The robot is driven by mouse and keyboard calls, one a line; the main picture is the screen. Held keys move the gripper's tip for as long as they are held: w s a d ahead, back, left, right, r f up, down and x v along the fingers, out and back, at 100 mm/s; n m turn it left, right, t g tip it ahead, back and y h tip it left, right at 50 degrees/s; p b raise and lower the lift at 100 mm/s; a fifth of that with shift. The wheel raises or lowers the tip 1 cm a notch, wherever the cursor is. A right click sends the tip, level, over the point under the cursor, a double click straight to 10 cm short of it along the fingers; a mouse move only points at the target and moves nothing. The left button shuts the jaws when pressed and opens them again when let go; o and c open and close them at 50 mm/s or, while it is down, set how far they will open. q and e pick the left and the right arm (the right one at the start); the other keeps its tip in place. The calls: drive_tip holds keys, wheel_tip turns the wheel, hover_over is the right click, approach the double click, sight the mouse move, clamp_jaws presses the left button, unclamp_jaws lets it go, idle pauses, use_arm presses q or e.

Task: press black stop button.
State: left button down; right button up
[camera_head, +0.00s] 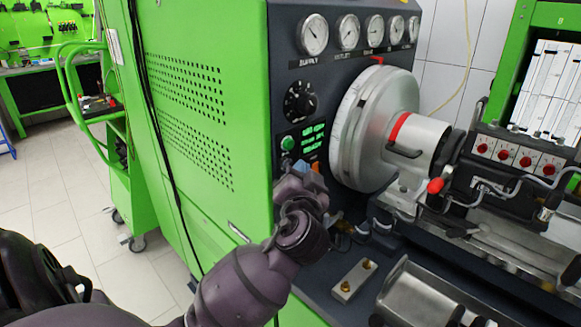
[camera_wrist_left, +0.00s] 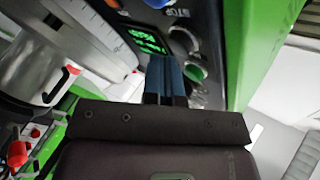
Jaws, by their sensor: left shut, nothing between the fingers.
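In the head view the gripper and wrist hide that part of the panel. My right gripper is not in view.
A lit green display (camera_head: 313,138) is beside the buttons, with a black rotary knob (camera_head: 299,101) and several gauges (camera_head: 314,35) above. A large metal disc (camera_head: 365,125) stands just right of my gripper. A metal tray (camera_head: 430,298) is lower right. Open floor lies left.

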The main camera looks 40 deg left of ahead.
use_arm(q)
drive_tip(key=shift+d, duration=0.45)
drive_tip(key=shift+s+d, duration=0.15)
drive_tip(key=shift+d, duration=1.1)
drive_tip(key=shift+s+d, duration=0.1)
drive_tip(key=shift+d, duration=1.15)
drive_tip(key=s+a+f+g+h, duration=0.1)
drive_tip(key=s+f+g+h, duration=0.2)
drive_tip(key=s+f, duration=0.35)
drive_tip(key=s+a+f+g+h, duration=0.1)
drive_tip(key=s+f+g+h, duration=0.15)
drive_tip(key=f, duration=0.75)
drive_tip(key=s+d+f+g+h, duration=0.25)
drive_tip(key=s+f, duration=0.25)
drive_tip(key=s, duration=0.5)
drive_tip(key=s+d+f+g+h, duration=0.2)
drive_tip(key=s+f+g+h, duration=0.3)
drive_tip(key=s, duration=0.4)
drive_tip(key=w+f+m+t, duration=0.1)
drive_tip(key=w+f+t, duration=0.6)
drive_tip(key=f+t, duration=0.2)
drive_tip(key=shift+w+f+m+y, duration=0.3)
drive_tip(key=shift+w+f, duration=0.05)
drive_tip(key=shift+f, duration=0.45)
